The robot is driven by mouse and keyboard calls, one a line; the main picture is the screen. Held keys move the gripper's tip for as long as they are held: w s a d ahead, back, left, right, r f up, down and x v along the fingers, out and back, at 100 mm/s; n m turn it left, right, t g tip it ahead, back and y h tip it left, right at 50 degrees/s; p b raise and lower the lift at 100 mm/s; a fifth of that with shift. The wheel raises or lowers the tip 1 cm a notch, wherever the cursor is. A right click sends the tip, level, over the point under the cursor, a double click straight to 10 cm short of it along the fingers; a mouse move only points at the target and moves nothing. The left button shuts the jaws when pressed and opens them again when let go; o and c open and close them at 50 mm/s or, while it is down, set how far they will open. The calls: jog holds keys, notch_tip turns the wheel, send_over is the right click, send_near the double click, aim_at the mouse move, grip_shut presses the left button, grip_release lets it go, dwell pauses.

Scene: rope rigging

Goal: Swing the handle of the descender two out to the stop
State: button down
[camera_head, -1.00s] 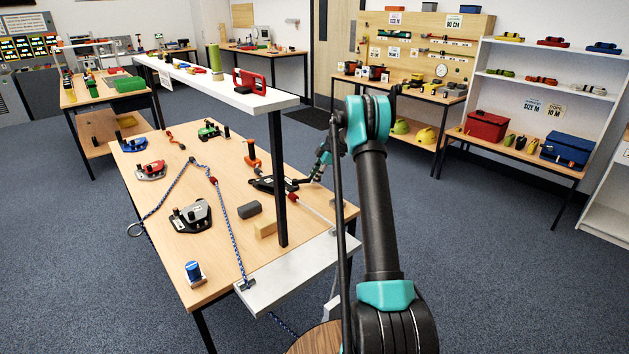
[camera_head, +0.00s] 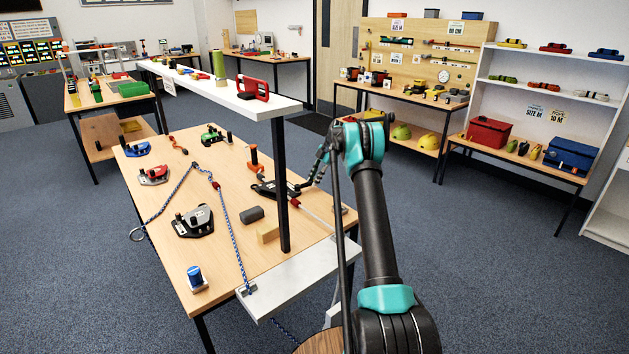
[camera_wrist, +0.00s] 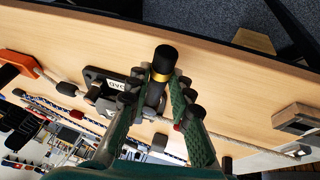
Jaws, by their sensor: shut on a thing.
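A black descender (camera_head: 270,190) lies on the near wooden table below the shelf post. In the wrist view its dark body (camera_wrist: 98,88) has a plate with upside-down lettering, seemingly "TWO", and a pale rope runs by it. Its black handle (camera_wrist: 164,58) has a yellow band and stands up between my fingers. My gripper (camera_wrist: 163,88) is shut on this handle, a textured green finger on each side. In the head view my gripper (camera_head: 309,182) is at the descender's right end, small and partly hidden behind my arm. The handle's stop cannot be made out.
A black shelf post (camera_head: 281,190) stands close left of my arm, under a raised white shelf (camera_head: 222,90). A blue rope (camera_head: 229,225) crosses the table.

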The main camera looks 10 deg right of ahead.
jog(key=c, duration=1.3)
grip_release()
jog(key=shift+c, duration=0.2)
jog(key=v, duration=1.2)
jog(key=shift+s, duration=0.1)
